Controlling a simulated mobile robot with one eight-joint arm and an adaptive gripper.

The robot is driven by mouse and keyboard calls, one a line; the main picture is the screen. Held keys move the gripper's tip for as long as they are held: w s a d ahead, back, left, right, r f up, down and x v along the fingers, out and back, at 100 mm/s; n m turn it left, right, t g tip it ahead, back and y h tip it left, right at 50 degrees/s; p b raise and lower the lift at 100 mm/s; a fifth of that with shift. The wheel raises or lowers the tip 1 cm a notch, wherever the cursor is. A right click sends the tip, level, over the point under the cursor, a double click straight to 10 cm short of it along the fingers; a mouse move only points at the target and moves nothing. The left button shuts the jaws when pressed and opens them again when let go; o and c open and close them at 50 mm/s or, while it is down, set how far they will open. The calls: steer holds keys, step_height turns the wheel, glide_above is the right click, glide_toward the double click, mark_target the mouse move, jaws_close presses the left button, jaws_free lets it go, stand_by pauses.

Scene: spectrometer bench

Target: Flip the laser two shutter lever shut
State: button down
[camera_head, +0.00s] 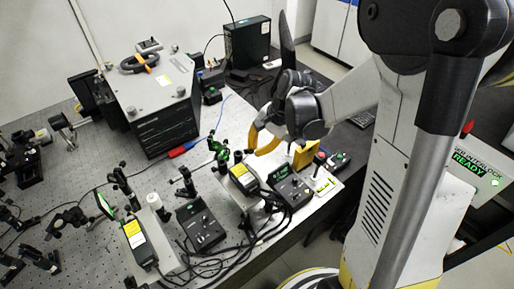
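My gripper (261,146), with yellow fingers, hangs above the right side of the bench, over the gear near its edge. A similar yellow-labelled unit (135,235) lies nearer, at the lower left. I cannot read which one is laser two. A black control box (288,187) sits right of the first unit, another (200,228) between the two. No shutter lever can be made out clearly.
A large dark instrument (160,110) stands at the back left. Optics mounts (30,170) crowd the left of the bench. Black cables (235,245) tangle near the front edge. A green READY screen (470,168) is at the right.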

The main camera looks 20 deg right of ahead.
steer(key=a+r+h, duration=0.1)
steer(key=h, duration=0.1)
steer(key=a+r+n+t+h, duration=0.1)
steer(key=h, duration=0.2)
steer(key=a+r+t+h, duration=0.1)
steer(key=h, duration=0.1)
steer(key=shift+s+a+r+h, duration=0.15)
steer(key=shift+s+r+h, duration=0.15)
steer(key=shift+s+r, duration=0.1)
steer(key=shift+a+r, duration=0.15)
steer(key=shift+a, duration=0.05)
steer(key=shift+s+a+r+h, duration=0.1)
steer(key=shift+r+h, duration=0.05)
steer(key=shift+h, duration=0.15)
steer(key=shift+r, duration=0.1)
steer(key=shift+r+p, duration=0.65)
steer(key=shift+r, duration=0.05)
